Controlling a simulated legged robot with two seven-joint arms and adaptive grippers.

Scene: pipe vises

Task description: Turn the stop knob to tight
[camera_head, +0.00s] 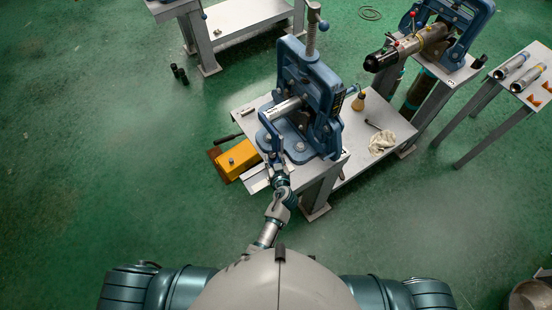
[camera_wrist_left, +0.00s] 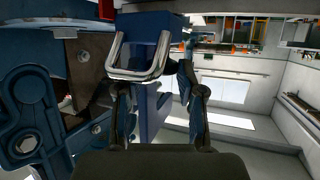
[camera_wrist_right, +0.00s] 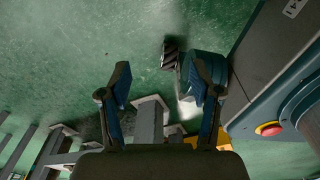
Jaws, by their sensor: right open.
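The blue pipe vise (camera_head: 310,90) stands on a grey table in the head view, with a metal pipe through it and a tall screw on top. I cannot tell for sure which part is the stop knob. My left gripper (camera_head: 277,162) is at the vise's near lower side. In the left wrist view, the left gripper (camera_wrist_left: 157,85) has its fingers apart, close to a bent metal handle (camera_wrist_left: 140,74) on a blue block; contact is unclear. My right gripper (camera_wrist_right: 162,80) is open and empty above the floor in the right wrist view; the head view does not show it.
A second vise (camera_head: 450,30) stands at the upper right. The green floor at left is mostly clear.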

